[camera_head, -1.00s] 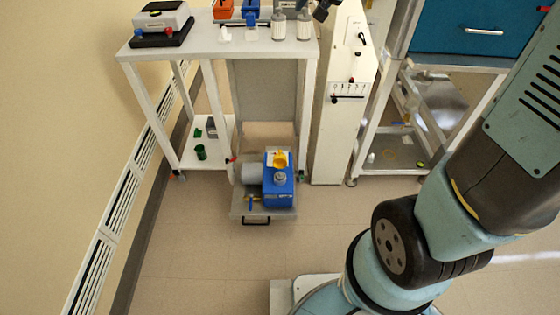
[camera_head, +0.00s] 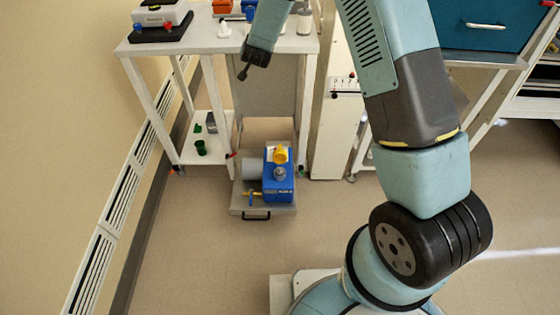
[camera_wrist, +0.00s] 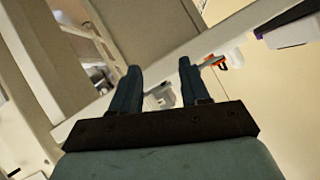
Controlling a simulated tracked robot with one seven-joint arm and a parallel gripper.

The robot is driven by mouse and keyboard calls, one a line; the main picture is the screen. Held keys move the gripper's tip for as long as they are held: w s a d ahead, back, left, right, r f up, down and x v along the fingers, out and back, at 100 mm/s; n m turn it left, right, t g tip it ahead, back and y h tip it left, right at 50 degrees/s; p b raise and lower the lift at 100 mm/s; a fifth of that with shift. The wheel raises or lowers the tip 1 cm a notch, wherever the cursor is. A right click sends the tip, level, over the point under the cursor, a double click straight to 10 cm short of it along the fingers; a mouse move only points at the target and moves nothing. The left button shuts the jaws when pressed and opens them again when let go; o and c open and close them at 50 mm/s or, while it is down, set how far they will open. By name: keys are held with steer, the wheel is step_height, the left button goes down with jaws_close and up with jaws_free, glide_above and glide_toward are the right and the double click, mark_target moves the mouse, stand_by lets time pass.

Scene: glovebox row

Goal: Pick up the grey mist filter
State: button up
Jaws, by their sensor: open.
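A light grey ribbed cylinder (camera_head: 304,22) stands on the white bench top near its right end; it may be the grey mist filter. A small grey cap-like part (camera_head: 280,173) sits on the blue pump (camera_head: 279,190) on the floor, so I cannot tell for certain which is the filter. My gripper (camera_head: 243,72) is in front of the bench's front edge, above the pump in the picture. In the wrist view my gripper (camera_wrist: 158,85) has its two fingers apart, with nothing held; small pale objects (camera_wrist: 162,97) show beyond them.
The white bench (camera_head: 190,42) carries a white-and-black device (camera_head: 160,15) and an orange item (camera_head: 224,6). A white column (camera_head: 335,135) stands beside the bench. The floor in front of the pump is clear.

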steer(key=a+f+m+t+h, duration=0.15)
steer(key=a+f, duration=0.25)
steer(key=f, duration=1.2)
steer(key=t+h, duration=0.3)
steer(key=h, duration=0.5)
glide_toward(279, 170)
steer(key=shift+y, duration=0.25)
steer(key=x, duration=1.1)
steer(key=shift+d+r, duration=0.1)
steer(key=shift+s, duration=0.1)
jaws_close()
